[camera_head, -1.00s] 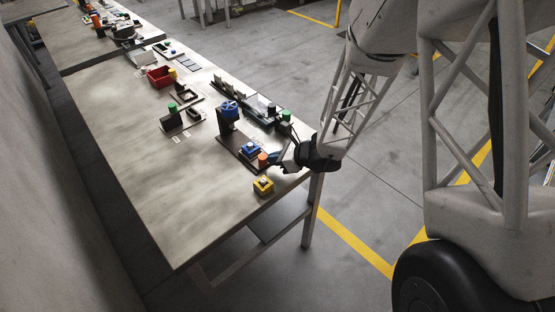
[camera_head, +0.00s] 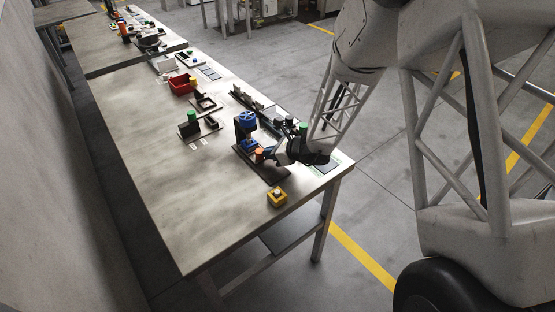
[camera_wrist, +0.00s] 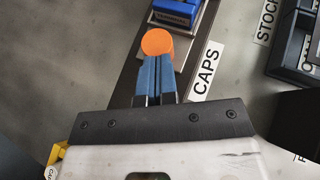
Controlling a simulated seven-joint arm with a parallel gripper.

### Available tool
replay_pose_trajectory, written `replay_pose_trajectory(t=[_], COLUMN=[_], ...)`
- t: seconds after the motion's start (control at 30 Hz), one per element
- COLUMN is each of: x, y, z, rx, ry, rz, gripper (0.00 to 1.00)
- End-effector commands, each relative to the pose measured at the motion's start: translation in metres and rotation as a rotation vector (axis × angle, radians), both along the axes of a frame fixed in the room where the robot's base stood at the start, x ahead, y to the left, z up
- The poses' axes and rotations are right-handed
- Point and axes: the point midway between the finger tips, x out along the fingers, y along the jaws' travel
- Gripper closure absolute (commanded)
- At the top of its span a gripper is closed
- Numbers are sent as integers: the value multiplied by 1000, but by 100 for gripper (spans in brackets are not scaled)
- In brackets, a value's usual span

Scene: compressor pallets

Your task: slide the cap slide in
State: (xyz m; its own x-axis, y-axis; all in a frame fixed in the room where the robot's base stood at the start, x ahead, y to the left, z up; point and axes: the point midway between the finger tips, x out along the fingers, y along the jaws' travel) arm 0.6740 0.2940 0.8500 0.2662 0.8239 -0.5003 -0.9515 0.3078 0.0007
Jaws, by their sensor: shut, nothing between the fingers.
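The cap slide shows as a blue block (camera_head: 250,144) with an orange round knob (camera_head: 259,153) at its near end. It sits on a dark base (camera_head: 277,176), close under the press with the blue handwheel (camera_head: 247,118). In the wrist view the orange knob (camera_wrist: 157,41) lies directly ahead of my gripper (camera_wrist: 156,60), with the blue block (camera_wrist: 176,14) beyond it. The blue fingers are shut together, hold nothing, and their tips meet the knob's near edge. In the head view my gripper (camera_head: 274,159) is at the knob. The slide's far end is hidden.
A CAPS label (camera_wrist: 207,72) lies right of the base. A yellow box (camera_head: 277,197) with a button stands near the table's front edge. A green-topped part (camera_head: 191,118) and a red bin (camera_head: 182,86) stand farther back. The table's left side is clear.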

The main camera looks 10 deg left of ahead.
Motion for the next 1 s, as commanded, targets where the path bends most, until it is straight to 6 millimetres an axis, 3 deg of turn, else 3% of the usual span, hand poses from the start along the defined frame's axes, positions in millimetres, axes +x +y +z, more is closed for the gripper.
replay_pose_trajectory(t=[0.57, 1.0], x=[1, -15], y=[-3, -50], z=[1, 8], rx=[1, 1], ry=[-3, -3], rz=[0, -3], gripper=[100, 100])
